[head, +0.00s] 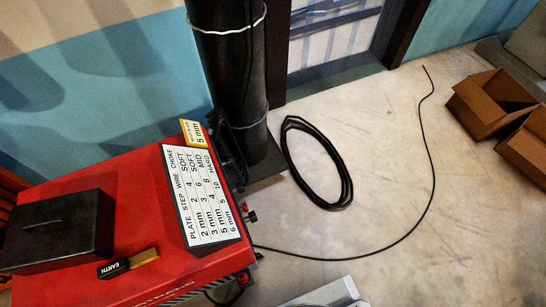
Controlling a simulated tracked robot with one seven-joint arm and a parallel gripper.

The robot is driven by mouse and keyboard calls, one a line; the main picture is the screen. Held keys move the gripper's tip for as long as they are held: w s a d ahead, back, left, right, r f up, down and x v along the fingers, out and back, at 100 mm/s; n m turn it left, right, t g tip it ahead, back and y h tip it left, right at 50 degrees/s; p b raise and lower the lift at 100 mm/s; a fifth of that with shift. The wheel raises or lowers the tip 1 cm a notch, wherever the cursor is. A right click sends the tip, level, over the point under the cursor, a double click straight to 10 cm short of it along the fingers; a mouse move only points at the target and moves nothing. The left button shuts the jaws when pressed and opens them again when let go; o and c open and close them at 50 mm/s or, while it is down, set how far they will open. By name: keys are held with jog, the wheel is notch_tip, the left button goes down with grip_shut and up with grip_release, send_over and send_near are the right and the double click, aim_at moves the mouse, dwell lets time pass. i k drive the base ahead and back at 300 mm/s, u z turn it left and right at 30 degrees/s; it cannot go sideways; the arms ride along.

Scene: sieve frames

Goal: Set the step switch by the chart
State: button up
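A red machine (120,190) stands at the lower left. A white chart (203,200) on its top has columns headed PLATE, STEP, WIRE and CHOKE, with rows by plate thickness; some small figures are hard to read for certain. A yellow tag (194,133) at the chart's far end reads 5 mm under smaller text. The machine's front faces right and is mostly hidden from this angle. A small dark and red fitting (250,216) juts from it; I cannot tell what it is. No step switch can be made out. My gripper is not in view.
A black box (57,230) and a tool marked EARTH (127,264) lie on the machine. A dark column (228,70) rises behind it. Open cardboard boxes (490,105) stand at right.

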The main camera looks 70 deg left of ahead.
aim_at(251, 217)
jog(key=z, duration=0.05)
jog(key=i, duration=1.35)
jog(key=u, duration=1.35)
jog(key=i, duration=0.15)
jog(key=u, duration=2.8)
jog(key=i, duration=0.55)
jog(key=z, duration=0.3)
jog(key=k, duration=0.15)
jog(key=u, duration=0.25)
